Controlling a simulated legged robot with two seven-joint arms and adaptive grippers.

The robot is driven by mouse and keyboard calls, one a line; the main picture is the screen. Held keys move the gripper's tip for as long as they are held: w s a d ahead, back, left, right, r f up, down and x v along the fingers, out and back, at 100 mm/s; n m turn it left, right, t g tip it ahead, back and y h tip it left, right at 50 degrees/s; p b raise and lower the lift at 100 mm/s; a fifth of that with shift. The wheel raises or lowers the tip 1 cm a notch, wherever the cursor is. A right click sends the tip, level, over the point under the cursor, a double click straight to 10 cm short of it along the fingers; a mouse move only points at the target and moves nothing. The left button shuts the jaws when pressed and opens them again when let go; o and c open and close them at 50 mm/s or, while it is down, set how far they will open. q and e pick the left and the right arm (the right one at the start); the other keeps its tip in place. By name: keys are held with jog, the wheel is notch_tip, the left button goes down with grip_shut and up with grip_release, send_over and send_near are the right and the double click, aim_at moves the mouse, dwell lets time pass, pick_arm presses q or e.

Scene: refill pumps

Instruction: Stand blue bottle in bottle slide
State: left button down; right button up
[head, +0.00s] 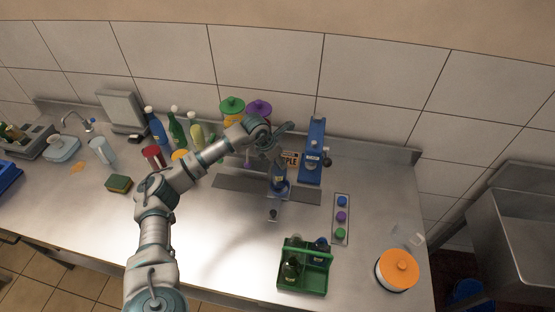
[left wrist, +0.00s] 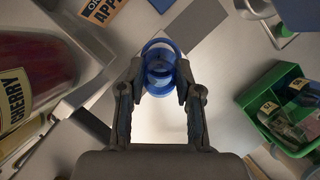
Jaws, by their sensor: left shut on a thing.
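My left gripper (head: 277,158) reaches over the counter and is shut on the blue bottle (head: 279,174), which looks upright. In the left wrist view the fingertips (left wrist: 160,85) close on the bottle's blue top (left wrist: 158,78) from both sides. The bottle slide appears as a dark flat rail (head: 235,184) on the counter with a blue holder (head: 285,189) at the bottle's foot. A blue ring (left wrist: 160,46) shows around or just beyond the bottle in the left wrist view. I cannot tell whether the bottle rests fully in the holder. My right gripper is not in view.
A blue press (head: 314,152) stands just right of the bottle. A green caddy (head: 303,283) with bottles is in front, beside a button panel (head: 341,235) and an orange-lidded jar (head: 397,269). Lidded jars and bottles (head: 177,130) stand behind my arm.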

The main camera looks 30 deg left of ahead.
pick_arm(q)
jog(key=shift+d, duration=0.55)
jog(key=shift+f, duration=0.1)
jog(key=shift+a+f+b, duration=0.5)
jog(key=shift+f+b, duration=0.05)
jog(key=shift+f, duration=0.1)
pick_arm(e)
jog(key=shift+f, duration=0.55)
pick_arm(q)
jog(key=shift+d, duration=0.25)
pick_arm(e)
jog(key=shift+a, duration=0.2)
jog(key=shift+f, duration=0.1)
